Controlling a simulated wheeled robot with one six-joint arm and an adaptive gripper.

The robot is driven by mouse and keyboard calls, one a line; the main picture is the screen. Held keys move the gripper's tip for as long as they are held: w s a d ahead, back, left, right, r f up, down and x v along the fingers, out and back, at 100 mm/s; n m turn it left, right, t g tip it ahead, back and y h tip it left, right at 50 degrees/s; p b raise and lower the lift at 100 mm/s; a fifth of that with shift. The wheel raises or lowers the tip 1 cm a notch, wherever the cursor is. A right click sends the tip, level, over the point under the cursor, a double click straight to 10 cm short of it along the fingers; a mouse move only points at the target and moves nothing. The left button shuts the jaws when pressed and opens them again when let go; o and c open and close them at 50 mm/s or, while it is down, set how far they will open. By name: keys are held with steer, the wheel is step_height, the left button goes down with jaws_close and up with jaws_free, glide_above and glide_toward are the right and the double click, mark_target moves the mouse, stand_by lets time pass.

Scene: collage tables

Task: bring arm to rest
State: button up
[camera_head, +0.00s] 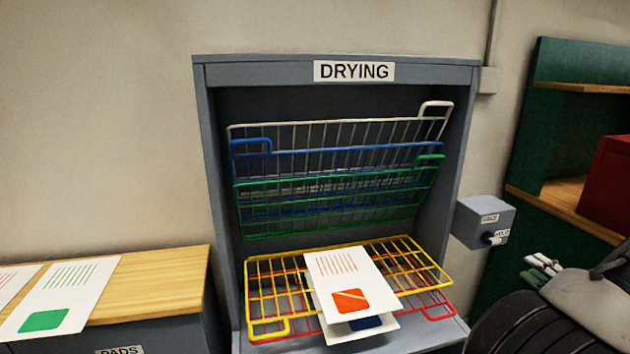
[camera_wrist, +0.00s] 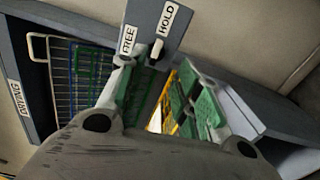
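My gripper (camera_wrist: 156,72) is open and empty in the wrist view, its two green-padded fingers apart. A grey switch box (camera_wrist: 160,22) with labels FREE and HOLD lies beyond the fingertips, and its small lever (camera_wrist: 156,48) shows near the gap between them. I cannot tell whether a finger touches it. In the head view, the box (camera_head: 484,220) is on the right side of the drying cabinet (camera_head: 212,160). My fingertips (camera_head: 542,268) are below and right of it, apparently apart from it. Part of my arm fills the lower right corner.
White (camera_head: 345,122), blue (camera_head: 400,152) and green (camera_head: 330,232) wire racks are tilted up. Yellow (camera_head: 425,262) and red (camera_head: 436,304) racks lie low, with a red-marked sheet (camera_head: 335,268) over a blue-marked one (camera_head: 374,324). Green shelving (camera_head: 562,62) stands right; a wooden-topped table (camera_head: 170,270) stands left.

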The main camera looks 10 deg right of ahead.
steer(key=s+a+f+n+g+y, duration=0.3)
steer(key=a+n+y, duration=0.1)
steer(key=a+n, duration=0.35)
steer(key=s+a+r+n+g+y, duration=0.25)
steer(key=s+a+n+g, duration=0.3)
steer(key=n, duration=0.55)
steer(key=s+a+r+n+g+y, duration=0.1)
steer(key=s+a+r+n+g, duration=0.4)
steer(key=n, duration=0.6)
steer(key=w+a+r+n+h, duration=0.1)
steer(key=a+r+n+h, duration=0.3)
steer(key=r+n, duration=0.5)
steer(key=w+a+r+n+h, duration=0.2)
steer(key=a+r+n+h, duration=0.2)
steer(key=a+r+n, duration=0.3)
step_height(320, 180, up, 3)
steer(key=n, duration=0.7)
steer(key=shift+w+a+r+h, duration=0.15)
steer(key=shift+a+r+h, duration=0.05)
steer(key=shift+a+h, duration=0.15)
